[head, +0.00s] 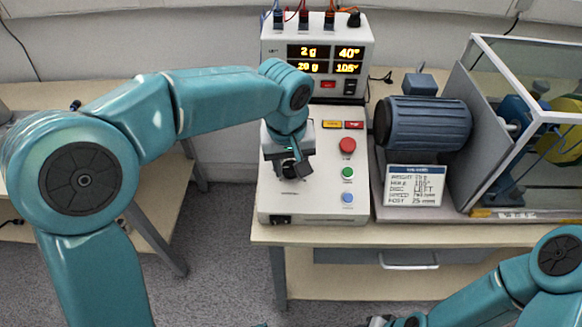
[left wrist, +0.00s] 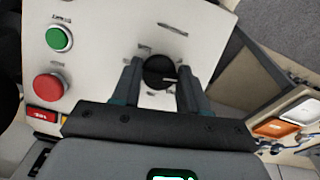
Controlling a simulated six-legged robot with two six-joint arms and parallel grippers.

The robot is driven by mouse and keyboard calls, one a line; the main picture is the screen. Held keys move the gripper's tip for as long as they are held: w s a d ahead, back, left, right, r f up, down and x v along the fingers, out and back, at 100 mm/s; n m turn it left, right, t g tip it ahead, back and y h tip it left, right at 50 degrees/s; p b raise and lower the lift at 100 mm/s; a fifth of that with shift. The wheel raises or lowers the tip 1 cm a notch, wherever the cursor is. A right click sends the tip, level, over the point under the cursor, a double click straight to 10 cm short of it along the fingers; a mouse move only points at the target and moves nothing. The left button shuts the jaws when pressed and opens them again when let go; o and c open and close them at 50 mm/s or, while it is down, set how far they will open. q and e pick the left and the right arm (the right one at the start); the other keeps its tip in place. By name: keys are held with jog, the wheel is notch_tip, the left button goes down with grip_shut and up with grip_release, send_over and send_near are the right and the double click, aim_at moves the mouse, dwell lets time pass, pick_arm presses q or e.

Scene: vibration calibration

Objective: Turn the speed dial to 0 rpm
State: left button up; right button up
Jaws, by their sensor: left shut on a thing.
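The speed dial (left wrist: 157,70) is a round black knob on the pale control panel (head: 272,206). In the left wrist view a white pointer line on it points right; the small scale marks around it are too blurred to read. My left gripper (left wrist: 161,78) has one finger on each side of the dial and is shut on it. In the head view my left gripper (head: 290,170) comes down over the panel's left part and hides the dial. My right gripper (head: 380,321) shows only in part at the bottom edge, too cut off to judge.
Red (head: 347,145), green (head: 347,173) and blue (head: 347,197) buttons stand right of the dial. A lit display unit (head: 318,85) is behind. A blue motor (head: 428,122), a specification card (head: 414,186) and a clear-sided enclosure (head: 490,95) are to the right.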

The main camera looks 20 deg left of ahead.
pick_arm(q)
jog(key=n+t+h+b, duration=0.1)
jog(key=n+b, duration=0.1)
jog(key=n, duration=0.2)
jog(key=shift+n+b, duration=0.35)
jog(key=shift+n, duration=0.05)
jog(key=shift+n+t+h+b, duration=0.3)
jog(key=shift+n+h+b, duration=0.15)
jog(key=shift+n, duration=0.55)
jog(key=shift+r, duration=0.1)
jog(key=o, duration=1)
jog(key=shift+s, duration=0.1)
jog(key=p+v, duration=0.3)
jog(key=v, duration=1.3)
jog(key=shift+s+r, duration=0.1)
jog(key=shift+r, duration=0.05)
jog(key=shift+s, duration=0.15)
